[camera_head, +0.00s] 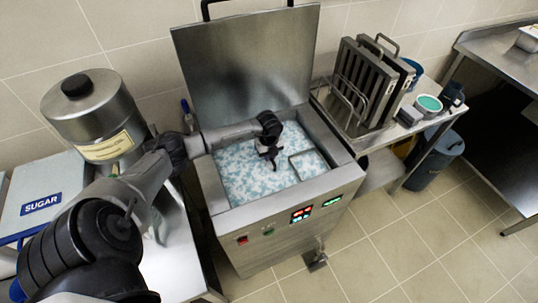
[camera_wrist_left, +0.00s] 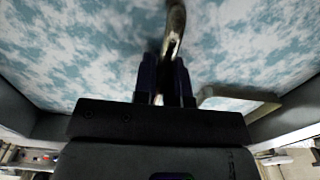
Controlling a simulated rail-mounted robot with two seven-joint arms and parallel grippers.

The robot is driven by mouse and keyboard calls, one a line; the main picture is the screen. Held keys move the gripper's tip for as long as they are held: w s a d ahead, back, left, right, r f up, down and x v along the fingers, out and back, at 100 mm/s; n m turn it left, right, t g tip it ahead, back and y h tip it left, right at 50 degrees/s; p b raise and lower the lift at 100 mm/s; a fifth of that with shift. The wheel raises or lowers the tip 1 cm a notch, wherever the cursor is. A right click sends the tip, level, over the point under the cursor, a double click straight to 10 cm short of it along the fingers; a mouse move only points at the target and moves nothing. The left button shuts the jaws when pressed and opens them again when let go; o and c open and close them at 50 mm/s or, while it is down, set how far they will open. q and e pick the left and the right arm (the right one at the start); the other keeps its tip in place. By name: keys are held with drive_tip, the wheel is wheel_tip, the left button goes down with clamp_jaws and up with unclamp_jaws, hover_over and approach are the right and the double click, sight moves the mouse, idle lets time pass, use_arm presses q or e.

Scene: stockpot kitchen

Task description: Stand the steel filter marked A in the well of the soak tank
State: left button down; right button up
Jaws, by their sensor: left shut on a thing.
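The soak tank (camera_head: 345,183) stands open, full of blue-and-white foamy liquid (camera_head: 245,180). A steel-rimmed rectangular well (camera_head: 292,160) is at its right side, and its rim also shows in the left wrist view (camera_wrist_left: 240,93). My left gripper (camera_head: 270,152) points down over the middle of the tank, left of the well. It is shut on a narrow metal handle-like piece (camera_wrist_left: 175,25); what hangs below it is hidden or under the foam. Slotted steel filters (camera_head: 360,80) with handles stand in a rack on the right counter. No letter A is legible. My right gripper is not in view.
The raised lid (camera_head: 250,60) stands behind the tank. A steel canister (camera_head: 95,110) and a sugar bin (camera_head: 45,195) are at the left. A green-topped round container (camera_head: 429,104) is on the right counter, with a blue-grey bin (camera_head: 436,160) below.

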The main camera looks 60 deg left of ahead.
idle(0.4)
use_arm(q)
drive_tip(key=c, duration=1.2)
unclamp_jaws()
drive_tip(key=shift+a, duration=0.1)
drive_tip(key=shift+o, duration=0.5)
drive_tip(key=shift+f, duration=0.15)
wheel_tip(320, 180, up, 14)
drive_tip(key=p, duration=0.1)
drive_tip(key=shift+p, duration=0.35)
